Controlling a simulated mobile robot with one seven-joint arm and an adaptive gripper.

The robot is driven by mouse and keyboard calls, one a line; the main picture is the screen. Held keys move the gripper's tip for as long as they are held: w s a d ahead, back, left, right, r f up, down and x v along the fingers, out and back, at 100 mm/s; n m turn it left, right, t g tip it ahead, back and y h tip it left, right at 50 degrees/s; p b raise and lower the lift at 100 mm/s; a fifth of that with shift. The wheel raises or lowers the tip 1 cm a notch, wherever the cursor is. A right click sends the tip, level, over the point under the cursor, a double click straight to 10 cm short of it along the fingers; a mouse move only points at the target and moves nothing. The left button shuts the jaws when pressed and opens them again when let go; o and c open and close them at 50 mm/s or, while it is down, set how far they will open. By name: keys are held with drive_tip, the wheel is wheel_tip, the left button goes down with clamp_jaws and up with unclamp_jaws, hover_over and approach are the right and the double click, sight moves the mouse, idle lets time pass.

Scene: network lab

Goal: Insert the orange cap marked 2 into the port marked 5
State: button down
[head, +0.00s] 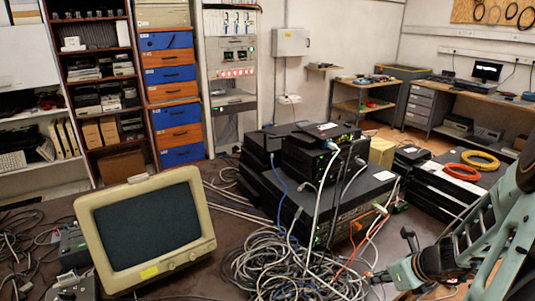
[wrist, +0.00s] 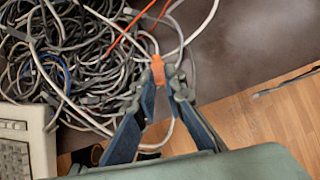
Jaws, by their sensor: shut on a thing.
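In the wrist view my gripper (wrist: 161,78) has its two blue fingers on either side of a small orange cap (wrist: 157,68) and is shut on it. I cannot read a number on the cap. In the head view my gripper (head: 388,257) is at the lower right, in front of the stack of black network devices (head: 350,196), apart from it. The cap cannot be made out there. I cannot pick out the port marked 5 in either view.
A tangled heap of grey cables (head: 272,262) lies left of my gripper; it fills the wrist view's upper left (wrist: 75,60). A beige monitor (head: 145,228) stands at left. Orange and yellow cable coils (head: 480,160) lie on black cases at right. Wooden floor (wrist: 260,115) shows past the table edge.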

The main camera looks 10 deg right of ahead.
drive_tip(key=shift+n+y, duration=0.4)
drive_tip(key=shift+n, duration=0.4)
drive_tip(key=w+a+p, duration=0.1)
drive_tip(key=w, duration=0.2)
drive_tip(key=w+a, duration=0.1)
drive_tip(key=w, duration=0.3)
drive_tip(key=w+a+p, duration=0.1)
drive_tip(key=w, duration=0.2)
drive_tip(key=shift+w+a+r+p, duration=0.2)
drive_tip(key=shift+p, duration=0.1)
drive_tip(key=shift+w+a+p, duration=0.3)
drive_tip(key=shift+w, duration=0.45)
drive_tip(key=shift+w+a+p, duration=0.25)
drive_tip(key=shift+w+a, duration=0.05)
drive_tip(key=shift+w, duration=0.4)
drive_tip(key=shift+w+a+p, duration=0.3)
drive_tip(key=shift+w, duration=0.45)
drive_tip(key=shift+w+a+p, duration=0.35)
drive_tip(key=shift+w, duration=0.45)
drive_tip(key=c, duration=1.9)
unclamp_jaws()
drive_tip(key=v, duration=1.2)
drive_tip(key=shift+w, duration=0.2)
